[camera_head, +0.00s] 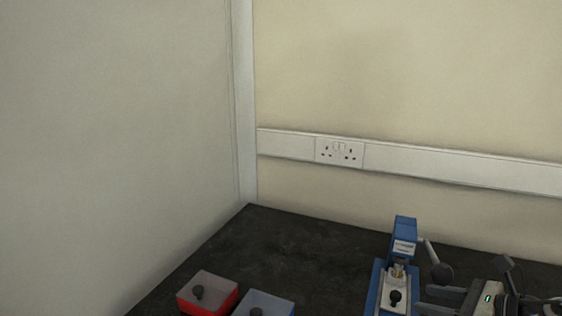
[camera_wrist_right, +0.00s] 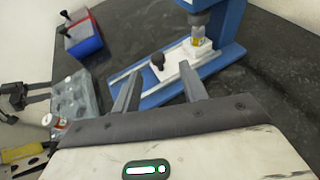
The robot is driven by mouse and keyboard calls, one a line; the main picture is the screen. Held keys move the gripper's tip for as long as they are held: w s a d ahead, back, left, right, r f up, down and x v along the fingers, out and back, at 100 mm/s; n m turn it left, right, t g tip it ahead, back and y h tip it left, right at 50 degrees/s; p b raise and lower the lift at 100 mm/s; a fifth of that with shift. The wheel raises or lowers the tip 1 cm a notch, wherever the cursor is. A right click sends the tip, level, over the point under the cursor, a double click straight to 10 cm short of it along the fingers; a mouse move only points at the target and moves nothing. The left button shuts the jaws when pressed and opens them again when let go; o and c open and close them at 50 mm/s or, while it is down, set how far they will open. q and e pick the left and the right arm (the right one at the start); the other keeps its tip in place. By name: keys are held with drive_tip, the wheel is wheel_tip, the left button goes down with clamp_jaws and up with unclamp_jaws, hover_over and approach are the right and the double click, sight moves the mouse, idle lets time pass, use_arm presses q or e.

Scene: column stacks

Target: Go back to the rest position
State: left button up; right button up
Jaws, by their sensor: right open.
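My right gripper (camera_head: 421,298) comes in from the right in the head view, its two fingers pointing left beside the blue press (camera_head: 405,228). In the right wrist view the gripper (camera_wrist_right: 160,80) has its fingers apart with nothing between them. Beyond the tips is the blue press base (camera_wrist_right: 158,96) with a white plate and a black knob (camera_wrist_right: 157,61). I cannot tell whether the fingers touch it. A dark two-pronged shape at the left edge of the right wrist view looks like my left gripper (camera_wrist_right: 38,92), prongs apart and empty. It does not show in the head view.
A red box (camera_head: 207,292) and a blue box (camera_head: 264,305), each with a black knob, sit at the front left of the dark bench (camera_head: 290,240). Walls bound the bench.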

sight(399, 294)
drive_tip(key=shift+p+x, duration=0.45)
drive_tip(key=shift+x, duration=1.5)
drive_tip(key=shift+s+f, duration=0.1)
